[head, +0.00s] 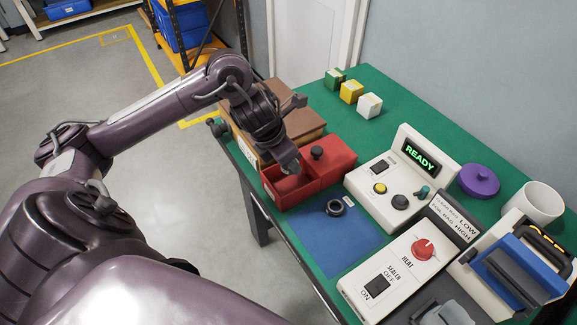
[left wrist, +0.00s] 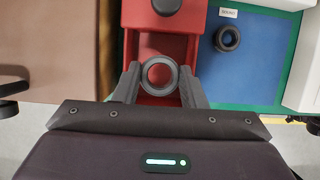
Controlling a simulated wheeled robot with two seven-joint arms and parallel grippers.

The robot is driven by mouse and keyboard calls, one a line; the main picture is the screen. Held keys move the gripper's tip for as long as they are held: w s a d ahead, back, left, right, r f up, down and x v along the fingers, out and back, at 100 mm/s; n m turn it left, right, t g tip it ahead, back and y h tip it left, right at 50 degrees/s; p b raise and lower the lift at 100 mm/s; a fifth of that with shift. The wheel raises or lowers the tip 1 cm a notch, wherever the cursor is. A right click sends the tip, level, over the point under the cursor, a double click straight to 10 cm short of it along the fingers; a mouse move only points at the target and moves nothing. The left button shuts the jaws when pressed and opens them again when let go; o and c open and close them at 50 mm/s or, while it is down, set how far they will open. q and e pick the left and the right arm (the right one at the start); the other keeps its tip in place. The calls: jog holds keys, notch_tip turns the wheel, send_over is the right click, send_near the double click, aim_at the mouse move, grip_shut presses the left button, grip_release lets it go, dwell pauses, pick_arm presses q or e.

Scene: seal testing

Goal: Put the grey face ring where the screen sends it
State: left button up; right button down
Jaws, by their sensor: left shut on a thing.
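My left gripper (head: 289,165) reaches over the open compartment of the red box (head: 336,170). It is shut on a grey ring (left wrist: 159,91), seen in the left wrist view between the two fingers (left wrist: 159,80) with the red box floor showing through its hole. I cannot tell the ring's height above that floor. In the head view the gripper hides the ring. A second, darker ring (head: 333,213) lies on the blue mat (head: 325,240). The screen (head: 418,156) reads READY in green. My right gripper is not in view.
The red box's other part has a black knob (head: 317,152). A brown box (head: 295,110) stands behind it. Green, yellow and white blocks (head: 351,92) sit at the back. Right are the tester console, heat sealer (head: 405,265), purple lid (head: 479,181) and white cup (head: 536,202).

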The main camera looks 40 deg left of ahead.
pick_arm(q)
send_over(293, 186)
jog(key=s, duration=0.1)
jog(key=f, duration=0.4)
jog(key=shift+s+a+f, duration=0.1)
jog(key=shift+s+a, duration=0.05)
jog(key=shift+a, duration=0.15)
jog(key=shift+f, duration=2)
jog(key=o, duration=0.7)
jog(key=shift+r, duration=0.1)
jog(key=v, duration=1.2)
jog(key=shift+s, duration=0.1)
